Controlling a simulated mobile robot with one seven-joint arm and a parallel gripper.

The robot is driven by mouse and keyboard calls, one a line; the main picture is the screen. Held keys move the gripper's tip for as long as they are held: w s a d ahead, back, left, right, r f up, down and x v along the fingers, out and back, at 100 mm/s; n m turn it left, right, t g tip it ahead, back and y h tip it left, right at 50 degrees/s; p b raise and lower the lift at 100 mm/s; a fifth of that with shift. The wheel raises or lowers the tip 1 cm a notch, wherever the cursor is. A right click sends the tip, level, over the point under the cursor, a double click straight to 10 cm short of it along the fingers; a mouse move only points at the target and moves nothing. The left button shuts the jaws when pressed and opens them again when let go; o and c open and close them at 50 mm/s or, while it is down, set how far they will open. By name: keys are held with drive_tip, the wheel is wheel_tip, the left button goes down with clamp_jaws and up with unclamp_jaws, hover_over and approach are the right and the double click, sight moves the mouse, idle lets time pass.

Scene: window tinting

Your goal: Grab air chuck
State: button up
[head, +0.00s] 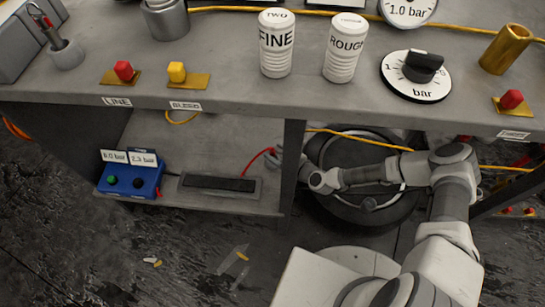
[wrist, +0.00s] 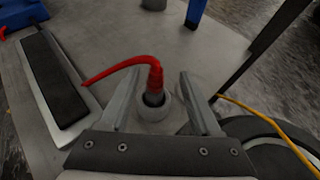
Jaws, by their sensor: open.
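What looks like the air chuck (wrist: 154,85), a dark body with a red top and a curved red hose, stands upright in a small round grey holder (wrist: 165,112) in the wrist view. My gripper (wrist: 158,78) is open, with one finger on each side of it. I cannot tell whether either finger touches it. In the head view, my gripper (head: 280,160) is at the lower shelf beside the bench's upright, partly hidden by it. There the red hose (head: 258,158) shows just left of the gripper, and the chuck itself is not clearly visible.
A dark pad in a grey tray (head: 219,184) and a blue box (head: 130,180) with buttons lie left on the lower shelf (head: 225,140). The bench upright (head: 292,165) is close to my gripper. A black round tank (head: 350,205) stands behind my arm. A yellow hose (wrist: 265,115) runs at right.

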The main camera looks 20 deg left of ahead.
drive_tip(key=x, duration=0.2)
drive_tip(key=b+x, duration=0.1)
drive_tip(key=shift+s+a+f, duration=0.1)
drive_tip(key=shift+s+a, duration=0.05)
drive_tip(key=shift+a, duration=0.2)
drive_tip(key=shift+w+a+f, duration=0.1)
drive_tip(key=shift+w+a, duration=0.2)
drive_tip(key=shift+a, duration=0.15)
clamp_jaws()
